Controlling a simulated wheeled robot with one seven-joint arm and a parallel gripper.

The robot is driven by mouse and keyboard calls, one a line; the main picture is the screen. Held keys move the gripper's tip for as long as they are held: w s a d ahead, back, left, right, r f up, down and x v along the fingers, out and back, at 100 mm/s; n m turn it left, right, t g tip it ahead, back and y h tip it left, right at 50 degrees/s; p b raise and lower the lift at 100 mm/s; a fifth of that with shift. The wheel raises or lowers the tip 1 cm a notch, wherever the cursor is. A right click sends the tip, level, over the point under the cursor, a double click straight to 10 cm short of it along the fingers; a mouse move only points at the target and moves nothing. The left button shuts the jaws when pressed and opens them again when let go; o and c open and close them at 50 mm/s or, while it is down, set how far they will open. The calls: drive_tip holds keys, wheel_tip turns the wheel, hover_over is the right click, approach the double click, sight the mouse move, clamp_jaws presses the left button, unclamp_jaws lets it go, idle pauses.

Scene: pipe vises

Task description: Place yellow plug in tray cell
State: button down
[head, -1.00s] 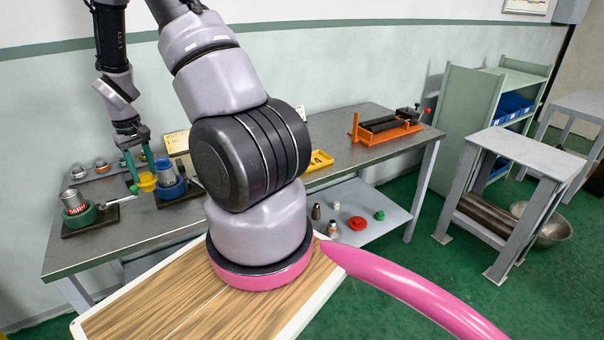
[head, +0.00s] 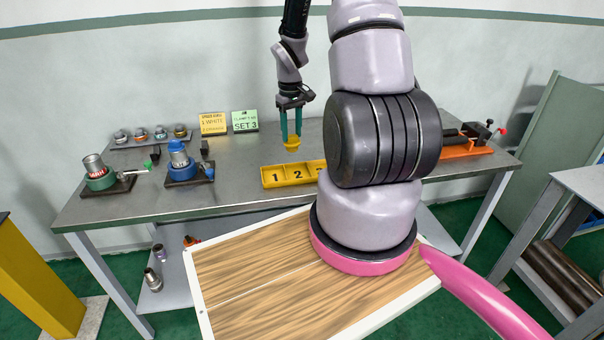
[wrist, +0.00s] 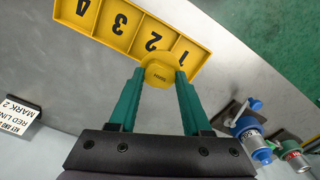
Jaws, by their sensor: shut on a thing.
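The yellow plug (head: 291,141) is held between the green fingers of my gripper (head: 291,135), which is shut on it above the bench, just behind the tray. In the wrist view the plug (wrist: 159,71) sits between the fingertips (wrist: 159,78) and overlaps the near edge of the tray near cells 1 and 2. The yellow tray (head: 268,183) lies on the bench with numbered cells; 1, 2 and part of 3 show in the head view, and my arm hides the rest. In the wrist view the tray (wrist: 99,37) shows cells 1 to 4, with no plug seen in them.
A blue vise (head: 180,165) and a green vise (head: 98,177) hold pipes to the left. Two signs (head: 244,121) stand at the back. Several fittings (head: 141,135) sit on a rack. An orange vise (head: 463,150) is at the right. Bench between blue vise and tray is clear.

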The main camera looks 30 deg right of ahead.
sight(298, 140)
drive_tip(key=f, duration=0.2)
drive_tip(key=d+f, duration=0.1)
drive_tip(key=f, duration=0.2)
drive_tip(key=shift+s+d+f, duration=0.25)
drive_tip(key=shift+d+f, duration=0.1)
drive_tip(key=shift+d, duration=0.05)
drive_tip(key=shift+f, duration=2.1)
drive_tip(key=shift+a+f, duration=0.1)
drive_tip(key=shift+c, duration=1.8)
unclamp_jaws()
